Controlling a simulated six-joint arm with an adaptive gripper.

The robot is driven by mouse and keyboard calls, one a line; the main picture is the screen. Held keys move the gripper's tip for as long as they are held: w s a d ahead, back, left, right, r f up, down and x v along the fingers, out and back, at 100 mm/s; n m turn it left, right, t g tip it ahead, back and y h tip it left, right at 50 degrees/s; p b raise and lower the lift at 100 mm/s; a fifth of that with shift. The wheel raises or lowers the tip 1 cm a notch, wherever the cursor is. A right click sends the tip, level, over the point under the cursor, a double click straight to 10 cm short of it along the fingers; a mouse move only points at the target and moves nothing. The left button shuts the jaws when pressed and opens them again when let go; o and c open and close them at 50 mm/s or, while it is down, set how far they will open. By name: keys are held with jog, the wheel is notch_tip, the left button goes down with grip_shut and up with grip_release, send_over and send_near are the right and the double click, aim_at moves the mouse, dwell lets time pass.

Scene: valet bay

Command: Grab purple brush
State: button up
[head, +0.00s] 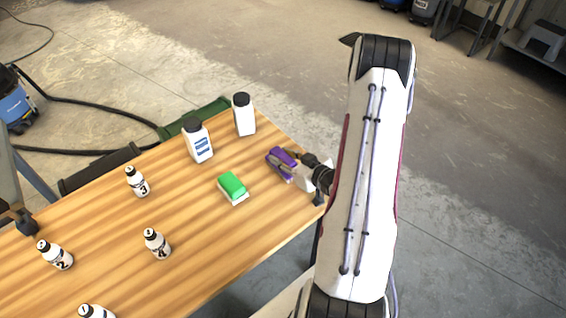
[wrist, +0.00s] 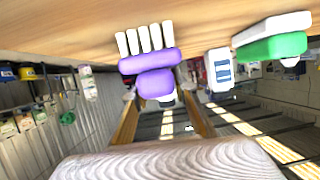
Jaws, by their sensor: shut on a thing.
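The purple brush (head: 280,157) is at the right end of the wooden table, at the tip of my arm in the head view. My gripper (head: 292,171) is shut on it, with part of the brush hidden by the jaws. In the wrist view, which appears upside down, the purple brush (wrist: 150,64) shows at the top middle with its white bristles pointing toward the table. I cannot tell whether the bristles touch the tabletop.
On the table (head: 200,238), a green-and-white sponge (head: 232,186) lies left of the brush. Two larger white bottles (head: 198,141) (head: 244,115) stand at the back edge. Several small numbered bottles (head: 138,182) stand to the left.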

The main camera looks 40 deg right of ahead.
aim_at(283, 156)
jog(key=shift+r, duration=0.1)
jog(key=shift+r, duration=4.85)
